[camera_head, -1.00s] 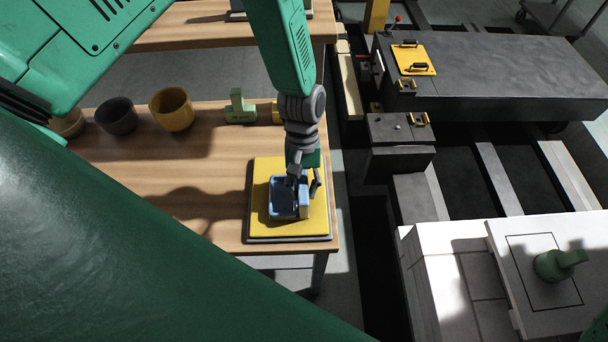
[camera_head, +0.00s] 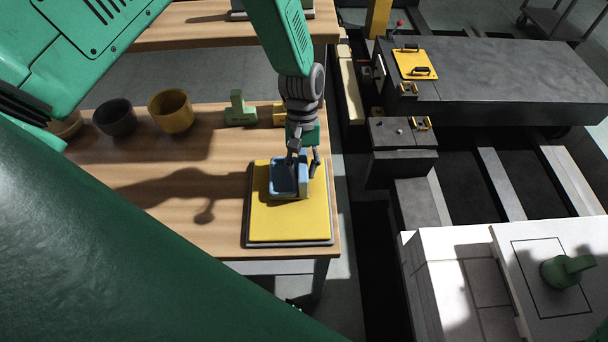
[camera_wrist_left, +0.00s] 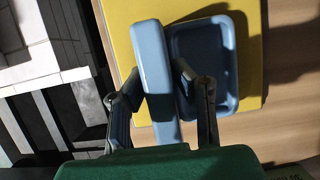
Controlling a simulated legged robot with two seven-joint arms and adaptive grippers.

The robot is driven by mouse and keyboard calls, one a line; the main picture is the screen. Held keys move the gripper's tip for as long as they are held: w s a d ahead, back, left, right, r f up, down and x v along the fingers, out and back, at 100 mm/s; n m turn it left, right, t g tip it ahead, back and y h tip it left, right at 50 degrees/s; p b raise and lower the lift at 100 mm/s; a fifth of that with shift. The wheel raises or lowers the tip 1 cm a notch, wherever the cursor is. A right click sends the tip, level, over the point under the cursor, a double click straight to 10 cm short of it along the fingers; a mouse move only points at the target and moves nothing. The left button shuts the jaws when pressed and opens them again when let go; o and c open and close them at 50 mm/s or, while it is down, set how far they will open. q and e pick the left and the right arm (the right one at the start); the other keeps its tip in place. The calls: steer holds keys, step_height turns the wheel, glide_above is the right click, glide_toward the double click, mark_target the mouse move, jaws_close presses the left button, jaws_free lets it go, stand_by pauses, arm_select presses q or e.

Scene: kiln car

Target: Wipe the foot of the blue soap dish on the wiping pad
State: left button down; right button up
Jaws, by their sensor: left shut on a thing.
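The blue soap dish (camera_head: 278,179) is at the far part of the yellow wiping pad (camera_head: 290,222), near its back edge. My left gripper (camera_head: 302,165) is shut on the dish's upright blue part at its right side. In the left wrist view, the fingers (camera_wrist_left: 165,92) stand on both sides of that light blue bar, and the dish's hollow tray (camera_wrist_left: 208,52) shows to the right. The yellow pad (camera_wrist_left: 118,18) lies beneath. I cannot tell whether the foot touches the pad; its underside is hidden. My right gripper is not in view.
A dark cup (camera_head: 116,118), a yellow cup (camera_head: 171,111) and a light green block (camera_head: 240,109) stand on the wooden table (camera_head: 135,155). The pad sits near the table's right edge. A white block platform (camera_head: 440,275) with a green piece (camera_head: 562,271) stands at the right.

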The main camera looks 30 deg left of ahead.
mark_target(304, 174)
arm_select(q)
steer(key=shift+s+d+r+p, duration=0.1)
steer(key=shift+s+d+p, duration=0.35)
steer(key=shift+s, duration=0.2)
steer(key=shift+s+d+p, duration=0.2)
steer(key=shift+s+d, duration=0.1)
steer(key=shift+s, duration=0.25)
steer(key=shift+s+d+p, duration=0.2)
steer(key=shift+s+d, duration=0.1)
steer(key=shift+s, duration=0.2)
steer(key=shift+s+d+p, duration=0.45)
steer(key=shift+s+d, duration=0.1)
steer(key=shift+s, duration=0.35)
steer(key=shift+s+d+p, duration=0.4)
steer(key=shift+s+d, duration=0.1)
steer(key=shift+s, duration=0.4)
steer(key=shift+w+a+b, duration=0.2)
steer(key=shift+w+a, duration=0.15)
steer(key=shift+w, duration=0.3)
steer(key=shift+w+a+b, duration=0.2)
steer(key=shift+w+a, duration=0.2)
steer(key=shift+w, duration=0.25)
steer(key=shift+w+a+b, duration=0.2)
steer(key=shift+w+a, duration=0.15)
steer(key=shift+w, duration=0.3)
